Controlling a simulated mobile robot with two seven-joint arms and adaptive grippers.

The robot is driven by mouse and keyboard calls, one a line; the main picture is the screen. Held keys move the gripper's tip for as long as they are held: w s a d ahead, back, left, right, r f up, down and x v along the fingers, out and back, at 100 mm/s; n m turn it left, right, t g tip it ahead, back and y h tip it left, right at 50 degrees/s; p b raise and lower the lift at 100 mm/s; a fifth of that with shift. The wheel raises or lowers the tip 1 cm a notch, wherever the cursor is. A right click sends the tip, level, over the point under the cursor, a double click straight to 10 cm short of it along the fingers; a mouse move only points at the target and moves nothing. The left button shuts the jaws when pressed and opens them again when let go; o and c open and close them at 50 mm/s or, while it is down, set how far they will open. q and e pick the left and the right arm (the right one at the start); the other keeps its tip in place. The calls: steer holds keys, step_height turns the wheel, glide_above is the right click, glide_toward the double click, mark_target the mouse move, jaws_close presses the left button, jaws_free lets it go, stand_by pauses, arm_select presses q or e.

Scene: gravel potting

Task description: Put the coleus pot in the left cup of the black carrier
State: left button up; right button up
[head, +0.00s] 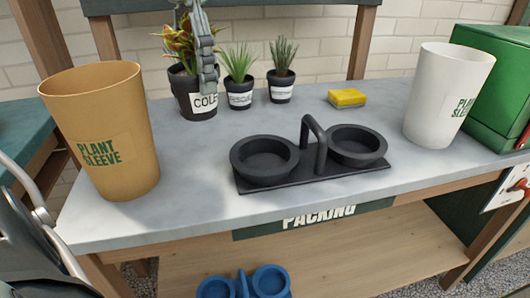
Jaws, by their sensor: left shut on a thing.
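The coleus pot (196,103) is a black pot with a white label partly reading "COLE" and a red, yellow and green plant. It is upright at the back left of the grey table. My left gripper (208,84) is shut on its rim from above and hides part of the plant and label. I cannot tell whether the pot is lifted. The black carrier (312,179) stands at the table's middle front with a centre handle. Its left cup (264,162) and right cup (357,145) are empty. My right gripper is not in view.
Two small potted plants (239,91) (281,86) stand right of the coleus. A yellow sponge (347,97) lies behind the carrier. A tan plant sleeve (112,132) stands left, a white one (443,92) right, beside a green box (500,80). Table between coleus and carrier is clear.

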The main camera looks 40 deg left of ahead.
arm_select(q)
steer(key=w+d+f, duration=0.1)
steer(key=d+f, duration=0.2)
steer(key=w+d+f, duration=0.2)
steer(key=d+f, duration=0.1)
steer(key=w+d+f, duration=0.2)
steer(key=d+f, duration=0.1)
steer(key=f, duration=0.1)
steer(key=shift+w+d+p, duration=0.2)
steer(key=shift+p, duration=0.15)
steer(key=shift+f, duration=0.2)
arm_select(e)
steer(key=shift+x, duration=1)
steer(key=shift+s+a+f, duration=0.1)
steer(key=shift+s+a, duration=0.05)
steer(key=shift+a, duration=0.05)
arm_select(q)
steer(key=shift+f, duration=0.1)
